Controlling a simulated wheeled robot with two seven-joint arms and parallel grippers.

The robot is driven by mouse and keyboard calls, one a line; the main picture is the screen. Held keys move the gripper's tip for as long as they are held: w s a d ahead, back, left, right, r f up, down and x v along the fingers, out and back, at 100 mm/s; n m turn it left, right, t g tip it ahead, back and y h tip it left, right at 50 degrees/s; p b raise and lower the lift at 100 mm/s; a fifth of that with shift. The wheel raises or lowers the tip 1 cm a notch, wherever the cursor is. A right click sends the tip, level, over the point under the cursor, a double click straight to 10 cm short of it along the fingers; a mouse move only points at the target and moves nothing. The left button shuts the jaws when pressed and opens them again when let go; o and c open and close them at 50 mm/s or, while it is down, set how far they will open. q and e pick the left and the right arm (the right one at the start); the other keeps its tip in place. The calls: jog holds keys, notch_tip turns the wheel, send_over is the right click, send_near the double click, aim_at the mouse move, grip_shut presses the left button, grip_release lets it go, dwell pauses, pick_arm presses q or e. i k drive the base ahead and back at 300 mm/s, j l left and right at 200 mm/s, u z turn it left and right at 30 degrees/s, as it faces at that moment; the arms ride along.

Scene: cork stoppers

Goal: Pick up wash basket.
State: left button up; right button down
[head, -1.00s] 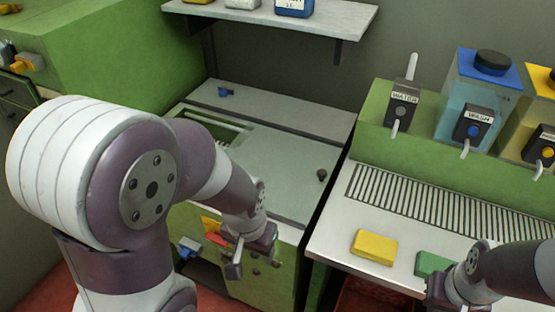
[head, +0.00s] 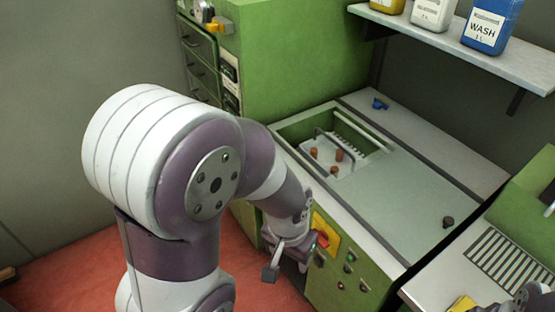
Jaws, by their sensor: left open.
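The wash basket (head: 345,169) is a pale, shallow container with a dark handle. It sits in the open well of the green machine (head: 350,268), with brown cork stoppers (head: 339,155) in it. My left gripper (head: 284,262) is open and empty. It hangs low in front of the machine's front panel, nearer to me and lower than the basket. My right gripper (head: 528,300) shows only in part at the bottom right corner, and its jaws are not clear.
The machine's flat grey top (head: 400,190) carries a dark knob (head: 448,221) and a small blue part (head: 380,104). A shelf with bottles, including a blue WASH bottle (head: 487,25), hangs at upper right. A yellow sponge (head: 462,304) lies at the bottom right.

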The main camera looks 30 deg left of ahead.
aim_at(327, 144)
jog(key=u, duration=0.65)
jog(key=z, duration=0.55)
jog(key=i+j+z, duration=0.2)
jog(key=j, duration=0.15)
jog(key=i+j+z, duration=0.2)
jog(key=j, duration=0.2)
jog(key=i+j+z, duration=0.15)
jog(key=j, duration=0.25)
jog(key=i+j+z, duration=0.2)
jog(key=j, duration=0.2)
jog(key=j+z, duration=0.2)
jog(key=j, duration=0.65)
jog(key=i, duration=0.05)
